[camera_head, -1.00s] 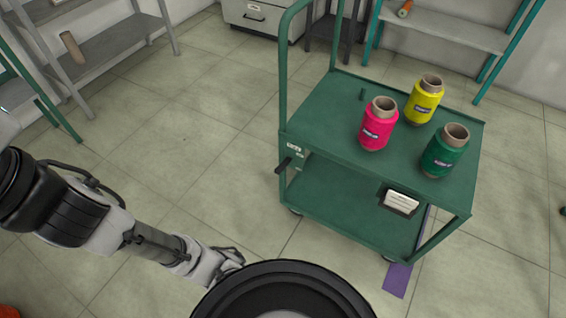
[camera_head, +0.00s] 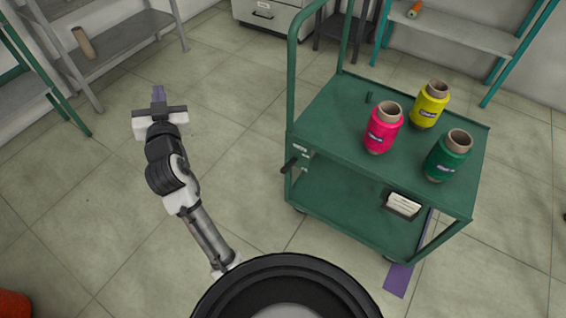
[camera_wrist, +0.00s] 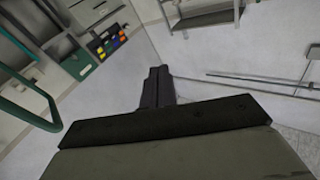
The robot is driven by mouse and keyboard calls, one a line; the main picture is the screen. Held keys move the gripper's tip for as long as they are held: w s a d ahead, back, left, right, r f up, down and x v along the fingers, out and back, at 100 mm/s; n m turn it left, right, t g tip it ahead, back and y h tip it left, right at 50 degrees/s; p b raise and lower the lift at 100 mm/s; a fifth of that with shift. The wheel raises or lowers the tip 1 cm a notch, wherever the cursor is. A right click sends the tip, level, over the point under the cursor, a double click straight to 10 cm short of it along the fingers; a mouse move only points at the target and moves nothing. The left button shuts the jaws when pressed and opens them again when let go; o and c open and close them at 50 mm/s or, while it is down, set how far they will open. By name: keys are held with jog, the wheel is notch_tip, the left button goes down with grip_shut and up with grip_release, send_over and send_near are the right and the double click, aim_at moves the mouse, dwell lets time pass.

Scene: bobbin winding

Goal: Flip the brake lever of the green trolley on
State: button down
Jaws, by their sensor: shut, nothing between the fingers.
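The green trolley (camera_head: 340,218) stands right of centre in the head view, with its tall tube handle (camera_head: 292,80) on its left end. A short black lever (camera_head: 289,166) sticks out to the left from the trolley's left corner post, below a small label. My gripper (camera_head: 158,94) is at the left of the head view, well apart from the trolley and pointing away from me. In the wrist view its dark fingers (camera_wrist: 158,85) are together with nothing between them. A green tube frame (camera_wrist: 32,122) shows at the left of the wrist view.
Pink (camera_head: 383,130), yellow (camera_head: 429,106) and green (camera_head: 447,158) thread cones stand on the trolley's top. Grey shelves (camera_head: 115,45) stand at the back left, a teal-framed shelf (camera_head: 470,35) at the back right. The floor between my arm and the trolley is clear.

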jog(key=d+f+m+g+h+p, duration=0.1)
jog(key=d+f+m+g+h, duration=0.6)
jog(key=d+f, duration=1.7)
jog(key=f+h, duration=0.1)
jog(key=h, duration=0.4)
jog(key=shift+s+f+m+g+h, duration=0.25)
jog(key=shift+f+m+g+h, duration=0.05)
jog(key=shift+m, duration=0.1)
jog(key=shift+w, duration=0.1)
jog(key=p, duration=0.2)
send_over(284, 170)
jog(key=w, duration=0.1)
jog(key=f, duration=0.5)
jog(key=shift+w+d, duration=0.15)
jog(key=shift+d, duration=0.15)
jog(key=f, duration=0.1)
jog(key=s+f, duration=0.1)
jog(key=shift+a+f, duration=0.25)
jog(key=shift+f, duration=0.05)
jog(key=shift+s+a+f, duration=0.1)
jog(key=shift+f, duration=0.5)
jog(key=shift+f, duration=0.15)
